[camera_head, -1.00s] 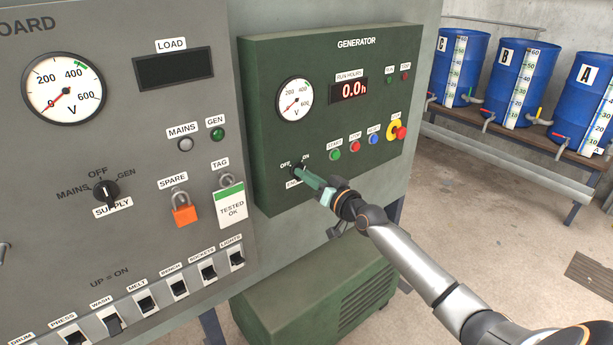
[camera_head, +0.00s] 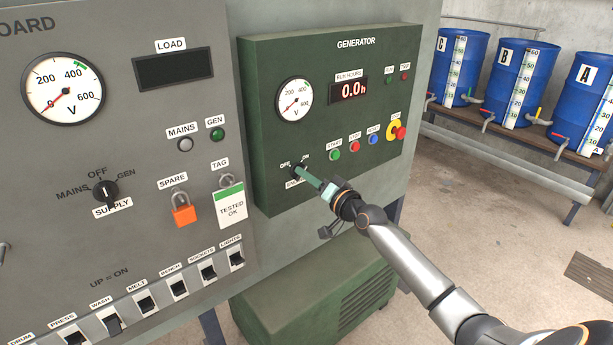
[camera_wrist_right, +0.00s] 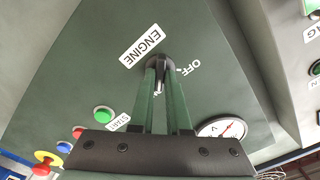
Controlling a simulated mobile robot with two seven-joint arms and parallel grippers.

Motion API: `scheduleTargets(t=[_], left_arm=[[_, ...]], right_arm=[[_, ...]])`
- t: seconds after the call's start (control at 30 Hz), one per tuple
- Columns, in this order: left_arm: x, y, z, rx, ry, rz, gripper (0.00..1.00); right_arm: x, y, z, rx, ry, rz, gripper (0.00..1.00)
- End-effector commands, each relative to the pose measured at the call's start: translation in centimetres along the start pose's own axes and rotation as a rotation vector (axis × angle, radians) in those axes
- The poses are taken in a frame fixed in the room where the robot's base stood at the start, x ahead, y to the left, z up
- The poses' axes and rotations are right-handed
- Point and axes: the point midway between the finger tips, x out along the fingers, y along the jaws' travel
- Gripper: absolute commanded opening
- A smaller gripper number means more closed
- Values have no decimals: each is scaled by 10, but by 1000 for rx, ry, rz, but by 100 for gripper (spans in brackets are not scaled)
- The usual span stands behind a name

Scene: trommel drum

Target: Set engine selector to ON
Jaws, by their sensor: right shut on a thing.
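The engine selector is a small black knob (camera_head: 297,170) at the lower left of the green generator panel, between OFF and ON marks. My right gripper (camera_head: 304,174) reaches it from the lower right, its green fingers on the knob. In the right wrist view the knob (camera_wrist_right: 160,65) sits between the two fingertips (camera_wrist_right: 161,76), shut on it from both sides. The ENGINE label (camera_wrist_right: 143,45) and OFF mark (camera_wrist_right: 188,68) show beside it; the ON mark is partly hidden between the fingers. The fingers hide much of the knob, so I cannot tell its exact pointing.
Start (camera_head: 335,155), stop (camera_head: 355,146) and reset (camera_head: 374,139) buttons and a red emergency button (camera_head: 401,133) lie right of the knob. The run-hours display (camera_head: 350,90) reads 0.0h. The grey board with its supply selector (camera_head: 105,190) stands left. Open floor lies right.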

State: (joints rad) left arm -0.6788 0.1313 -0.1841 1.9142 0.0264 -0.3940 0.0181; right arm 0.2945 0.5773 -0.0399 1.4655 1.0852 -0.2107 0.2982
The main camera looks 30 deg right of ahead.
Motion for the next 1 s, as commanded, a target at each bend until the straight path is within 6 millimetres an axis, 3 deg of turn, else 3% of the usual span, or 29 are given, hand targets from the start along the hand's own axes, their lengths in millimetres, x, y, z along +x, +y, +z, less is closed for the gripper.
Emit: scheduleTargets(t=[0.13,0.17,0.43,0.77,1.0], left_arm=[[0,0,0,0,0,0,0],[0,0,0,0,0,0,0],[0,0,0,0,0,0,0],[0,0,-1,0,0,0,0],[-3,0,-4,0,0,0,0]], right_arm=[[0,0,1,5,-1,0,0],[0,0,1,5,-1,0,16],[0,0,0,2,-1,0,45],[-4,0,0,0,-1,1,45],[-32,1,1,-1,-3,2,45]])
